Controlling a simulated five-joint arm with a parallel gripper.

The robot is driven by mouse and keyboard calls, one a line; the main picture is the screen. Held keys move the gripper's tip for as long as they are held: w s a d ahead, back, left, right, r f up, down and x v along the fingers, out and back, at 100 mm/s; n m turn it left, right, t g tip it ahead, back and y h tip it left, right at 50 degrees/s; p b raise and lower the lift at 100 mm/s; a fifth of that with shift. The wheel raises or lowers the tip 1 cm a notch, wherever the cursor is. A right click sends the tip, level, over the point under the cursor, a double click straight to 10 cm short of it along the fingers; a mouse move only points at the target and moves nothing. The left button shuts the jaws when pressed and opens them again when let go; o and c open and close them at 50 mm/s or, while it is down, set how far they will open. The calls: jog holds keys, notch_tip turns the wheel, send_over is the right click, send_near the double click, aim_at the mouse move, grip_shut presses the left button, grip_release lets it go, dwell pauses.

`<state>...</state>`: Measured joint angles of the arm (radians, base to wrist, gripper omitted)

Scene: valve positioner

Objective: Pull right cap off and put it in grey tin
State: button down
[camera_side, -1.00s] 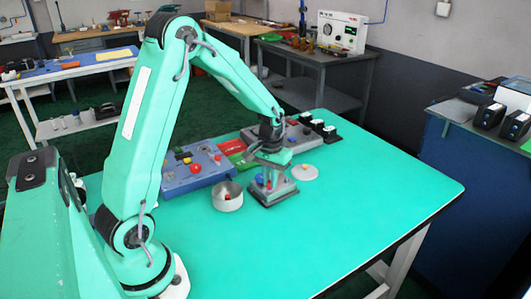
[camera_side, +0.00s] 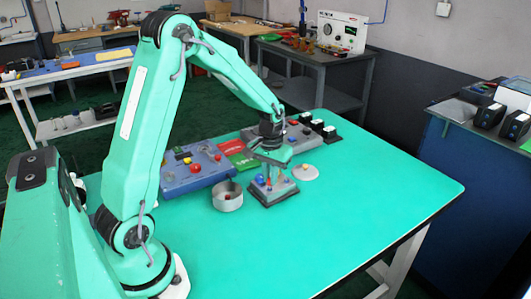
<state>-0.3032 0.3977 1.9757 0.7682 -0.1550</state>
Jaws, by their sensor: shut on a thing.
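The valve positioner (camera_side: 275,195) is a small grey block on the green table. A blue cap (camera_side: 260,180) sits on its left side, and a small red part shows near its middle. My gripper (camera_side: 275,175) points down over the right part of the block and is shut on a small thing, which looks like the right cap. The fingers mostly hide the cap, and I cannot tell whether it is clear of its port.
A blue panel with knobs (camera_side: 193,172) lies behind the tin. A red and green box (camera_side: 240,154) and a grey unit (camera_side: 296,137) lie behind the positioner. A pale round dish (camera_side: 305,172) is close on its right. The front and right of the table are clear.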

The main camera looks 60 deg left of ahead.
jog(key=shift+r, duration=0.45)
dwell(0.6)
jog(key=shift+r, duration=1.8)
jog(key=shift+s, duration=0.1)
jog(key=s+a+r, duration=0.2)
jog(key=s+a, duration=0.4)
jog(key=s, duration=0.5)
jog(key=shift+r+m, duration=0.35)
jog(key=shift+m, duration=0.05)
jog(key=shift+f, duration=0.15)
send_over(219, 191)
jog(key=w+d, duration=0.1)
jog(key=d, duration=0.3)
jog(key=shift+f, duration=4.75)
